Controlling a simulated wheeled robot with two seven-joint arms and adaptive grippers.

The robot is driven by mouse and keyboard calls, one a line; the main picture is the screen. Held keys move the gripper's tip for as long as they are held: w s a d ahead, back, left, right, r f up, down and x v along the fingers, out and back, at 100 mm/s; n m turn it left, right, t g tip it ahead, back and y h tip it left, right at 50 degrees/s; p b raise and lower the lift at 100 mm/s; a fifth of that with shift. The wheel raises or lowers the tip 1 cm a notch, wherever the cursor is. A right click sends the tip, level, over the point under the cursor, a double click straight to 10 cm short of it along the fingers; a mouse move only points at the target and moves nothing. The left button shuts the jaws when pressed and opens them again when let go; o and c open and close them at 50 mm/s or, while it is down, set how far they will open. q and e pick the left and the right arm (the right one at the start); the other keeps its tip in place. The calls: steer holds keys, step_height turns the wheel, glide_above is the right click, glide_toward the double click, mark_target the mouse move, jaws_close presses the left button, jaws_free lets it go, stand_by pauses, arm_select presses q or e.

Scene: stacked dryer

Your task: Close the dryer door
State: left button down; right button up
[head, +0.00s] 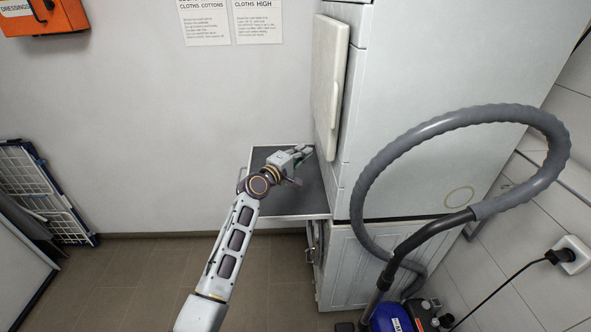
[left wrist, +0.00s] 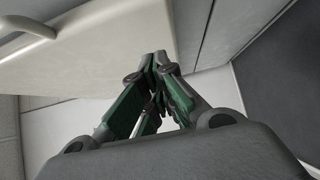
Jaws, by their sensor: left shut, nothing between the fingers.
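The dryer (head: 425,120) is the upper white machine of the stack. Its pale door (head: 331,80) is on the machine's left-facing front, close to it and almost parallel; I cannot tell whether it is fully flush. In the left wrist view the door (left wrist: 110,62) is a cream panel filling the upper left, with a curved handle (left wrist: 28,27) at the far left. My left gripper (head: 307,152) is just below and left of the door's lower edge. Its shut, empty fingertips (left wrist: 160,56) show in front of the door near its edge; contact is unclear. My right gripper is not in view.
A dark grey shelf (head: 305,205) juts out below my left gripper, above the lower white machine (head: 355,265). A grey vacuum hose (head: 440,125) loops in front of the stack on the right. A folded drying rack (head: 35,190) leans at the left. Floor beside my arm is clear.

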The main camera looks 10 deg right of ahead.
arm_select(q)
steer(key=s+a, duration=0.2)
steer(key=s, duration=0.6)
steer(key=shift+s+a+b, duration=0.25)
steer(key=shift+s+b, duration=0.05)
steer(key=shift+s, duration=0.1)
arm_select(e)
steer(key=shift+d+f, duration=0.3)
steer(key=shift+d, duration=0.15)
arm_select(q)
steer(key=shift+f, duration=0.1)
